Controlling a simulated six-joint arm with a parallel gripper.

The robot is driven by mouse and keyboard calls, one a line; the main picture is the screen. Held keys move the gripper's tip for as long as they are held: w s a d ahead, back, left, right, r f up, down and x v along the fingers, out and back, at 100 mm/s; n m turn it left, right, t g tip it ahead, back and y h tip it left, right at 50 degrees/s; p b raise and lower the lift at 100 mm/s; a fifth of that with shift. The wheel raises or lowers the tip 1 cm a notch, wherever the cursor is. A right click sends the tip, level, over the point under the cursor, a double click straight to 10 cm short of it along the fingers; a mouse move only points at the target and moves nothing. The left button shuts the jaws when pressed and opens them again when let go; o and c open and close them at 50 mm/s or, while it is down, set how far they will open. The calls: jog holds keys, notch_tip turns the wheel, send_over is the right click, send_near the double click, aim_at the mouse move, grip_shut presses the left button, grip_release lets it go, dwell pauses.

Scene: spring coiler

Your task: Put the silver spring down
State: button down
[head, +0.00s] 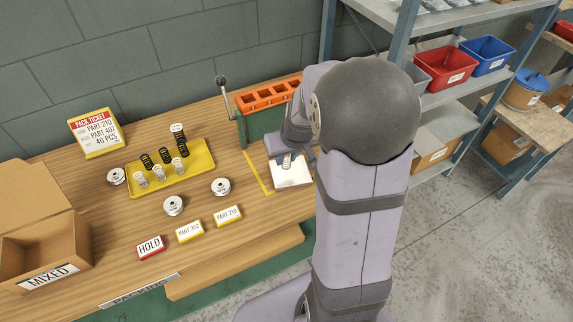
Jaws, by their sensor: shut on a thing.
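My gripper (287,151) points down over a white square plate (300,178) on the bench, right of the yellow tray. It is shut on a silver spring (287,163), whose lower part shows below the fingers. The spring looks upright. I cannot tell whether its lower end touches the plate. My arm hides part of the area to the right. The yellow tray (201,181) bears several black springs (165,156) at the back and other silver springs (159,172) in front.
An orange slotted rack (268,96) on a green machine with a lever stands behind the plate. Round silver weights (173,205) and the HOLD (150,247), PART 302 (189,232) and PART 210 (228,216) labels lie in front of the tray. A MIXED cardboard box (45,250) stands left.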

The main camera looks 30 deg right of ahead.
aim_at(286, 166)
jog(key=shift+f, duration=2)
jog(key=shift+f+b, duration=0.1)
jog(key=shift+b, duration=0.2)
jog(key=shift+f, duration=0.15)
jog(key=c, duration=1.6)
grip_release()
jog(key=shift+o, duration=0.2)
